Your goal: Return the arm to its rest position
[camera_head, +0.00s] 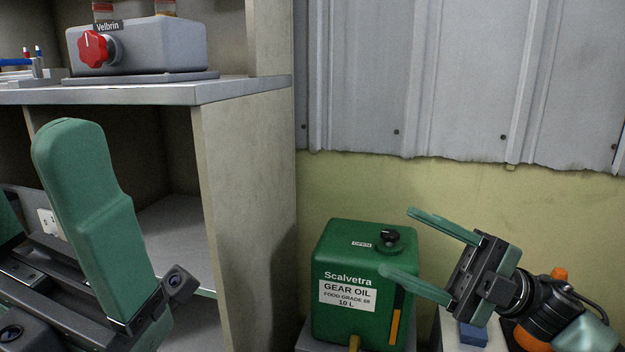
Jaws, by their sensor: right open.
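My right gripper (395,243) is at the lower right, its two green fingers spread apart and pointing left. Nothing is between its fingers. The fingers overlap the right side of a green gear oil container in the picture; I cannot tell whether they touch it. My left gripper (92,225) is large and close at the lower left, in front of the shelf. One broad green finger shows clearly, and the other is mostly cut off at the left edge, so its opening is not clear.
The green gear oil container (345,250) stands low against the wall. A grey shelf unit (245,190) fills the left, with a grey device with a red knob (138,45) on top. A blue block (473,334) lies below my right gripper. Corrugated metal (450,80) covers the upper wall.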

